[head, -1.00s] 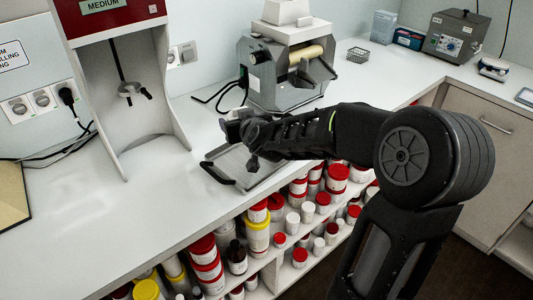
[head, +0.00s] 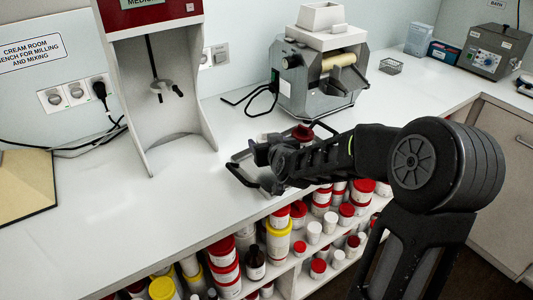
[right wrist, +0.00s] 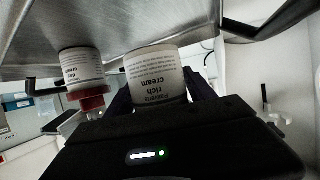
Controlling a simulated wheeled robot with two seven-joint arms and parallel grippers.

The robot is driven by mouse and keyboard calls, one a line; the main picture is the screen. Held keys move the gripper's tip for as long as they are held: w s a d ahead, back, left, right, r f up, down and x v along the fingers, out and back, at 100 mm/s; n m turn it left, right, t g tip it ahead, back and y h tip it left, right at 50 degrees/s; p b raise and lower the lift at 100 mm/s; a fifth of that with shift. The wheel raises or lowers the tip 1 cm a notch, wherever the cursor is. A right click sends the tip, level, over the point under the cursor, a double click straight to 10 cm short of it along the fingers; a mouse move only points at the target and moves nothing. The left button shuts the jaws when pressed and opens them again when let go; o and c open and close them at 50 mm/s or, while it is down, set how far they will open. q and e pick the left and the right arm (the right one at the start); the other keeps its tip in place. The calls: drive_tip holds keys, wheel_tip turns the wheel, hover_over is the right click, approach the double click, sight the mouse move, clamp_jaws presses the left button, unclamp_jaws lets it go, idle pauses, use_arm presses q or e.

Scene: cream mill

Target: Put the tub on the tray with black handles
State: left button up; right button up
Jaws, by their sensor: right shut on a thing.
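The white tub labelled "rich cream" (right wrist: 155,75) is between the fingers of my right gripper, which is shut on it. My right gripper (head: 262,150) is over the tray with black handles (head: 238,163) in the head view. The right wrist view is upside down and shows the tray's steel surface (right wrist: 130,22) against or very near the tub's base; I cannot tell if they touch. A black tray handle (right wrist: 262,25) is at the upper right there. My arm hides most of the tray in the head view. My left gripper is out of view.
A second white tub with a red lid (right wrist: 82,72) stands beside the held tub; a red lid (head: 303,132) shows behind my arm. The mill (head: 318,80) stands behind the tray, a mixer stand (head: 155,90) to the left.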

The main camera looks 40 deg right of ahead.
drive_tip(key=shift+f, duration=1.85)
drive_tip(key=shift+f+b, duration=0.1)
drive_tip(key=shift+b, duration=0.2)
drive_tip(key=o, duration=1.4)
drive_tip(key=shift+o, duration=0.2)
